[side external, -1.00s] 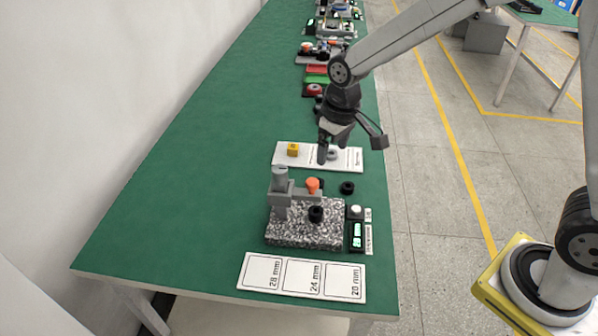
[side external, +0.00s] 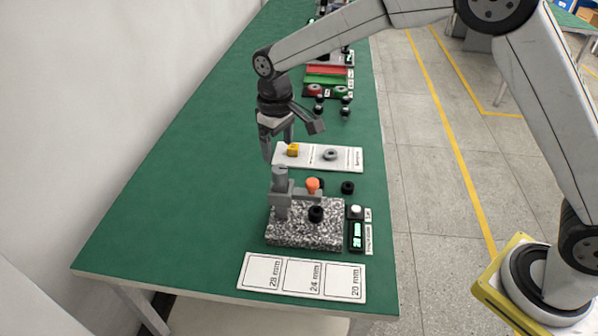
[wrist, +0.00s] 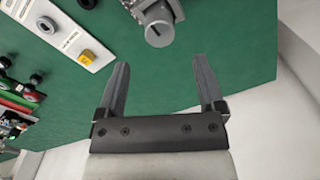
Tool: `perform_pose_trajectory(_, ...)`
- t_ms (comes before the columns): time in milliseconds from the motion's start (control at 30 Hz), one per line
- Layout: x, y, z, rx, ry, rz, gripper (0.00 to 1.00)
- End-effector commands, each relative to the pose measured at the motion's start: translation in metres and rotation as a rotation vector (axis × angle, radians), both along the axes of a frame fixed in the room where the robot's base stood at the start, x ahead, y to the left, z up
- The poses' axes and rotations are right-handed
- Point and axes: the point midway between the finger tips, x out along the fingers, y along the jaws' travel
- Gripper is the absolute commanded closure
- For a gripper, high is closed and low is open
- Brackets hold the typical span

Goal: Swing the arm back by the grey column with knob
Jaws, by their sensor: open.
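The grey column (side external: 280,200) stands upright at the left rear of a speckled stone base (side external: 290,236), with a grey side arm and an orange knob (side external: 313,185) to its right. In the wrist view the grey column (wrist: 158,30) shows at the top, in front of the fingers and apart from them. My gripper (side external: 278,150) points down, behind the column and just left of the yellow block. In the wrist view my gripper (wrist: 161,62) has its two fingers wide apart with nothing between them.
A white strip (side external: 345,158) bears a yellow block (side external: 292,150) and a grey ring (side external: 330,154). A black ring (side external: 347,187) and a small display (side external: 357,236) lie right of the column. White size cards (side external: 303,276) lie in front. The green table's left side is clear.

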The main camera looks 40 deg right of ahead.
Motion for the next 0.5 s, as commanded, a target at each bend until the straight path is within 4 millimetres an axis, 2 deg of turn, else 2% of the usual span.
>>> perform_pose_trajectory(167,0.0,0.0,-0.013,-0.001,0.002,-0.001,0.12)
perform_pose_trajectory(500,-0.001,-0.001,-0.054,-0.001,0.002,-0.001,0.12)
